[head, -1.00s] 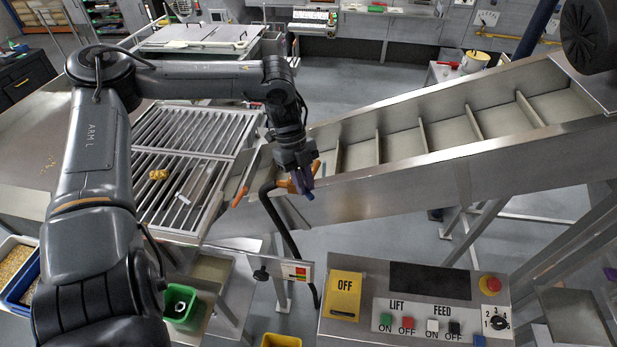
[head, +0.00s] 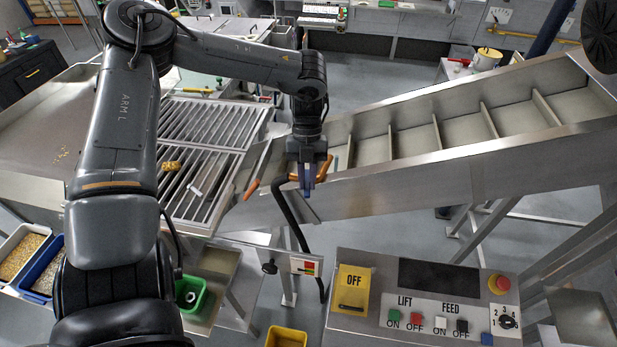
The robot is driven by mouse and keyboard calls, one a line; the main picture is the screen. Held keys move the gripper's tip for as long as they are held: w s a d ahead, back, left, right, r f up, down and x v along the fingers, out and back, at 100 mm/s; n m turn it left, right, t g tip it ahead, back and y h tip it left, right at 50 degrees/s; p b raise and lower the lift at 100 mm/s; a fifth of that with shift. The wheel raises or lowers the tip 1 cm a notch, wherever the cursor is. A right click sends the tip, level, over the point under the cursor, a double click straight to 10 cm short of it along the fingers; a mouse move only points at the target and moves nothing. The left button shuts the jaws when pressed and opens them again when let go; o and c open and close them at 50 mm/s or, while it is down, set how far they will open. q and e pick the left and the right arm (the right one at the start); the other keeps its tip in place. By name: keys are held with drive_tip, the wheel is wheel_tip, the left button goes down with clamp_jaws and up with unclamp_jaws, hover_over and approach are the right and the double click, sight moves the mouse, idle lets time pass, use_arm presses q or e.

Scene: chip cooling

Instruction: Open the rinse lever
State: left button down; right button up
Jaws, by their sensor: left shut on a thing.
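My left gripper (head: 307,187) points down at the near side wall of the inclined conveyor, beside the end of a black hose (head: 289,215). Its fingers are shut on an orange lever (head: 324,168), which shows on both sides of them. The fingers hide the lever's middle, and I cannot tell its exact angle. A second orange handle (head: 251,189) stands apart to the left, at the edge of the slatted grate. My right gripper is not in view.
The inclined conveyor (head: 420,170) rises to the right. The slatted grate (head: 190,150) lies left of the gripper. A control panel (head: 425,300) stands in front, with a yellow OFF cover (head: 352,278). A green bin (head: 190,295) and a yellow bin (head: 285,337) sit low in front.

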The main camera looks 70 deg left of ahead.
sight(307, 172)
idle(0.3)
use_arm(q)
drive_tip(key=c, duration=1.1)
unclamp_jaws()
drive_tip(key=shift+r, duration=0.15)
drive_tip(key=shift+w+a+r, duration=0.1)
drive_tip(key=shift+a+r, duration=0.1)
drive_tip(key=shift+r, duration=0.05)
drive_tip(key=b+v, duration=0.1)
drive_tip(key=v, duration=0.9)
